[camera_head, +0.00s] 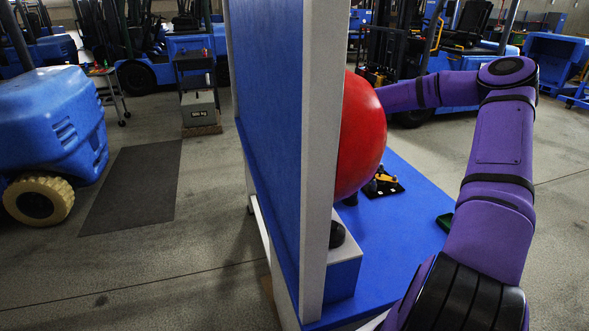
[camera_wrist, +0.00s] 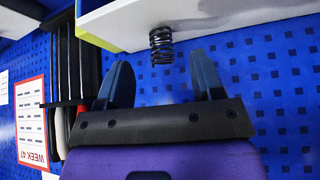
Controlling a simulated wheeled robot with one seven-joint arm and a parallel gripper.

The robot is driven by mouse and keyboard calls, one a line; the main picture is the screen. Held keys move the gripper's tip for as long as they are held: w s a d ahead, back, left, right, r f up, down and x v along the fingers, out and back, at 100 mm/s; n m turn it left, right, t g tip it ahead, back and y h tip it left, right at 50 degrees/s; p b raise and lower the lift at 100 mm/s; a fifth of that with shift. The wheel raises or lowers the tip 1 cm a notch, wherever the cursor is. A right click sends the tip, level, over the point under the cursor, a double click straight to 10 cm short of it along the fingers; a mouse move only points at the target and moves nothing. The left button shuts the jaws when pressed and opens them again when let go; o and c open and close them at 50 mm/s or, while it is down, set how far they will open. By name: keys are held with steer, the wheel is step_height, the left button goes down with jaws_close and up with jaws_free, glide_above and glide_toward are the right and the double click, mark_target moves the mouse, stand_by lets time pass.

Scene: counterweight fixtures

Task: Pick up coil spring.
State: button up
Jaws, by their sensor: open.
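The coil spring (camera_wrist: 161,46) is dark and shows in the wrist view, at the edge of a pale panel (camera_wrist: 185,22). I cannot tell how it is held there. My gripper (camera_wrist: 159,68) is open, with its two dark blue fingers pointing towards the spring. The spring lies at or just ahead of the gap between the fingertips, and nothing is gripped. In the head view the spring is not visible. My purple arm reaches left there, and its end is hidden behind a large red ball (camera_head: 361,137).
A tall blue panel with a pale edge post (camera_head: 323,150) stands beside the red ball, above a blue table (camera_head: 405,222) with small dark items. In the wrist view, a blue perforated board (camera_wrist: 285,85) fills the background, with a red-bordered sheet (camera_wrist: 31,120) at left.

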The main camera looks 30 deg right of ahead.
steer(key=a, duration=0.1)
steer(key=w+a+f, duration=0.1)
steer(key=a, duration=0.1)
steer(key=shift+w+a+f, duration=0.15)
steer(key=shift+f, duration=0.05)
steer(key=shift+w+a+f, duration=0.15)
steer(key=shift+a+f, duration=0.1)
steer(key=shift+f, duration=0.35)
steer(key=c, duration=1)
